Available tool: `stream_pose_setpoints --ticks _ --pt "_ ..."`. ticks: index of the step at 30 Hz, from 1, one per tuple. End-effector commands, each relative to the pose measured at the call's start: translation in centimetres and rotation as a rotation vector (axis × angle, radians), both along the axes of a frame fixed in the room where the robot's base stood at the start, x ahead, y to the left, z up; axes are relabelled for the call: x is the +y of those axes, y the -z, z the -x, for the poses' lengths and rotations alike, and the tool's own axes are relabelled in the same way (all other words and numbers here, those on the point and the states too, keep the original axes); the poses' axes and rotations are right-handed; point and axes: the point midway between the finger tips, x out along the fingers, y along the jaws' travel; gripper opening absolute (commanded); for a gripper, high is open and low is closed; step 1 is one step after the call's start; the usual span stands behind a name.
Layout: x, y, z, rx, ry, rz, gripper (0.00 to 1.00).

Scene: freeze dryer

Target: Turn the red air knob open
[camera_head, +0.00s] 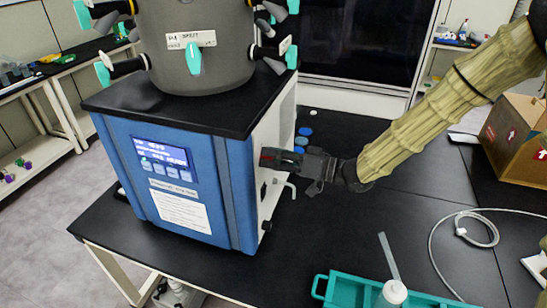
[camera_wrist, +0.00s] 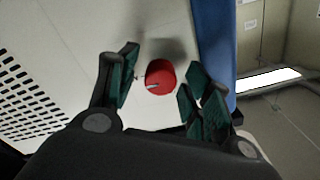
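The red air knob (camera_wrist: 160,76) shows in the wrist view on the white side panel of the freeze dryer (camera_head: 172,170). It is round with a pale pointer mark on its face. My gripper (camera_wrist: 161,88) is open, with its green-padded fingers on either side of the knob. There are visible gaps between the fingers and the knob in the picture; how deep the fingers reach around it I cannot tell. In the head view my gripper (camera_head: 268,158) is at the dryer's right side, and hides most of the knob.
A bent white pipe (camera_head: 279,203) sticks out of the side panel below my gripper. Blue caps (camera_head: 303,138) lie on the black table behind it. A teal tray (camera_head: 345,290), a bottle (camera_head: 394,292), a coiled tube (camera_head: 478,230) and a cardboard box (camera_head: 515,140) stand to the right.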

Motion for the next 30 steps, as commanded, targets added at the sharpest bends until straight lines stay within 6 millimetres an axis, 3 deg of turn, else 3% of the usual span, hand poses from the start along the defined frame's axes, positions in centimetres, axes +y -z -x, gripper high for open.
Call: stream_pose_setpoints --ticks 11,30 --pt "-0.5 -0.1 0.1 -0.001 0.001 0.000 0.51" --pt "-10.0 -0.1 3.2 -0.001 0.001 -0.001 0.51"
